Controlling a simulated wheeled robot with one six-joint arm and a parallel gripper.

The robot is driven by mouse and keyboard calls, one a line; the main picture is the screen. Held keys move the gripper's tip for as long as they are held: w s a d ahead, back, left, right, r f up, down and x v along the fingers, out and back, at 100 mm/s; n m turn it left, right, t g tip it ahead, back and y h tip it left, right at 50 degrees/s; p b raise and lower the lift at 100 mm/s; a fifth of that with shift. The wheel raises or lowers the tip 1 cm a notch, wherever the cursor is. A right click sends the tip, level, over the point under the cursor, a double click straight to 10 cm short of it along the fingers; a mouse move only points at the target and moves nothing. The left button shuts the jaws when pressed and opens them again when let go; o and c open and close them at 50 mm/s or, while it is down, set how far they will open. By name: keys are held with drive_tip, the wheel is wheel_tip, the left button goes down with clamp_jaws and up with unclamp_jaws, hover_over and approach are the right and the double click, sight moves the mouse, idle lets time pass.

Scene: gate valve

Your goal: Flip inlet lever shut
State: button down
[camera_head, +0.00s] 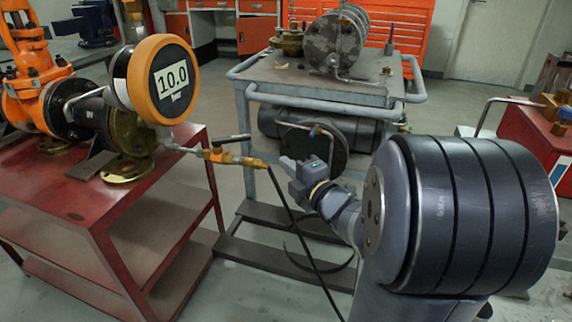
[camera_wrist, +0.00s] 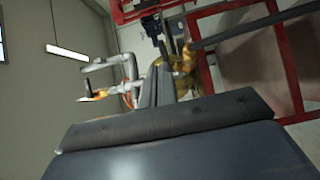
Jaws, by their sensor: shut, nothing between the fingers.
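The inlet lever (camera_head: 232,138) is a short dark handle, lying roughly level above a small brass valve (camera_head: 222,156). The valve sits on a thin line right of the orange-rimmed gauge (camera_head: 162,80), which reads 10.0. My gripper (camera_head: 285,162) is to the right of the valve, near its hose end, with its fingers shut and empty. I cannot tell whether it touches the fitting. In the wrist view my gripper's fingers (camera_wrist: 160,84) point up the picture, close to brass parts (camera_wrist: 186,62); they partly hide what lies behind.
A red table (camera_head: 110,215) carries the orange valve body (camera_head: 35,80) and brass flanges. A grey cart (camera_head: 310,85) with metal parts stands behind my gripper. A black hose (camera_head: 300,235) hangs from the brass fitting to the floor. A red box (camera_head: 525,140) is at the right.

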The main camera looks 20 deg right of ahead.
sight(242, 139)
drive_tip(key=s+a+m+h+p, duration=0.1)
drive_tip(key=a+m+h+p, duration=0.5)
drive_tip(key=m, duration=1.6)
drive_tip(key=a+p, duration=0.3)
drive_tip(key=p, duration=0.1)
drive_tip(key=shift+s+a+h, duration=0.15)
drive_tip(key=shift+s+h, duration=0.15)
drive_tip(key=shift+s, duration=0.05)
drive_tip(key=shift+w+r, duration=0.1)
drive_tip(key=w, duration=0.4)
drive_tip(key=w+d, duration=0.1)
drive_tip(key=w, duration=0.4)
drive_tip(key=w+d, duration=0.1)
drive_tip(key=w, duration=0.3)
drive_tip(key=shift+w, duration=0.35)
